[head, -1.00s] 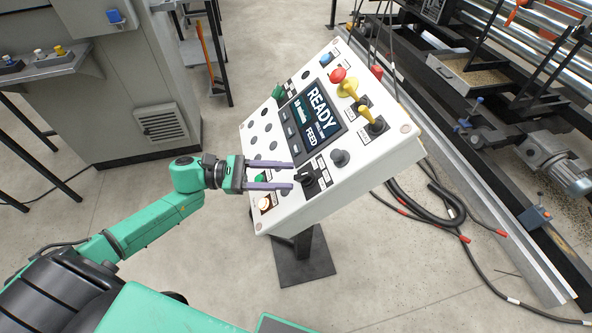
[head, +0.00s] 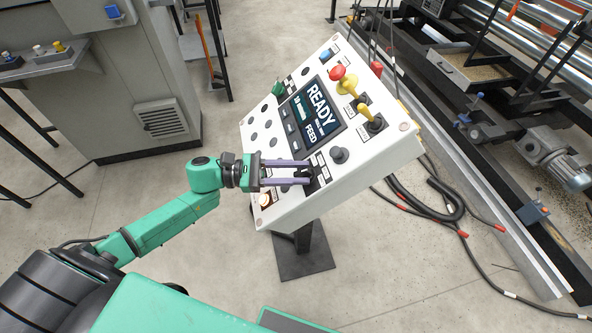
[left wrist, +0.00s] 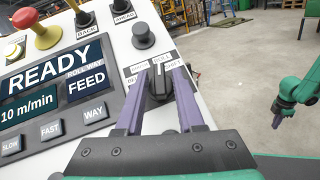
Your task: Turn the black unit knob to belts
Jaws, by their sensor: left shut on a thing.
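The black unit knob (head: 306,174) sits on the lower part of the white sloped control panel (head: 262,208). In the left wrist view the knob (left wrist: 158,86) stands between two purple fingers, its ridge running roughly up the picture. Small labels lie above it; one at left, starting "BE", is partly covered by a finger. My left gripper (head: 310,173) is shut on the knob, a finger on each side. My right gripper (left wrist: 279,112) hangs off to the right in the left wrist view, away from the panel; its fingers are too small to judge.
The panel's screen (head: 311,115) reads READY and FEED. Hoses (head: 440,210) lie on the floor at right.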

